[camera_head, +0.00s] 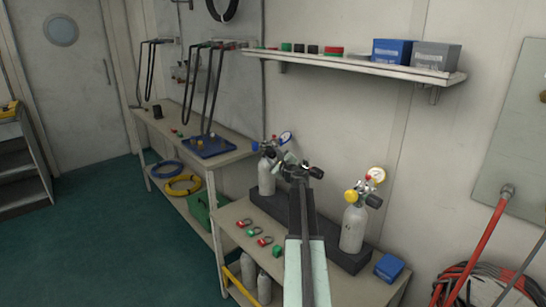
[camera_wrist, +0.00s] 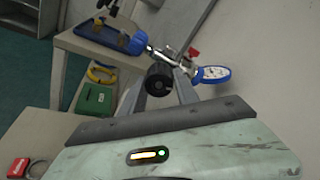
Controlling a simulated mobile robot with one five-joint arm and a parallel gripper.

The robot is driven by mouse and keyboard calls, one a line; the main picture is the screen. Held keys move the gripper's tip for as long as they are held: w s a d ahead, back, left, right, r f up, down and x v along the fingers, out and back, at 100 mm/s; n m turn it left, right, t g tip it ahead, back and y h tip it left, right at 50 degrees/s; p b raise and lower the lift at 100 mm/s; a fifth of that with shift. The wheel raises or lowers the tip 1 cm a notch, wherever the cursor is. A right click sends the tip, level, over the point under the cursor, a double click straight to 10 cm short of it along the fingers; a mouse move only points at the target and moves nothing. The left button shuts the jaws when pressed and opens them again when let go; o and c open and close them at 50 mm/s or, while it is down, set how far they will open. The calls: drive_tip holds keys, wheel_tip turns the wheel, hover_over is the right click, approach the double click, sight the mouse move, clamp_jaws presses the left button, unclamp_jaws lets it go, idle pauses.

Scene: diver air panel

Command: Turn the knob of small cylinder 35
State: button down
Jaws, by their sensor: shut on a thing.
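The left small cylinder (camera_head: 266,178) is pale grey and stands upright in the dark rack on the low bench. Its valve has a blue knob (camera_head: 256,146) on the left and a blue-rimmed gauge (camera_head: 286,137); the gauge also shows in the wrist view (camera_wrist: 213,74). My gripper (camera_head: 288,160) reaches its valve from the right. In the wrist view the fingers are shut on a black knob (camera_wrist: 157,82) of this valve. A second small cylinder (camera_head: 353,229), with a yellow knob and yellow-rimmed gauge, stands at the right. No number is readable on either.
The rack (camera_head: 340,256) runs along the wall. Shackles (camera_head: 254,231) and a blue box (camera_head: 389,268) lie on the low bench. A shelf (camera_head: 360,67) is above. A taller bench (camera_head: 227,157) stands left; floor there is clear.

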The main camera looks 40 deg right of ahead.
drive_tip(key=c, duration=0.9)
unclamp_jaws()
drive_tip(key=shift+s, duration=0.1)
drive_tip(key=v, duration=0.7)
drive_tip(key=shift+s+a, duration=0.15)
drive_tip(key=shift+s, duration=0.15)
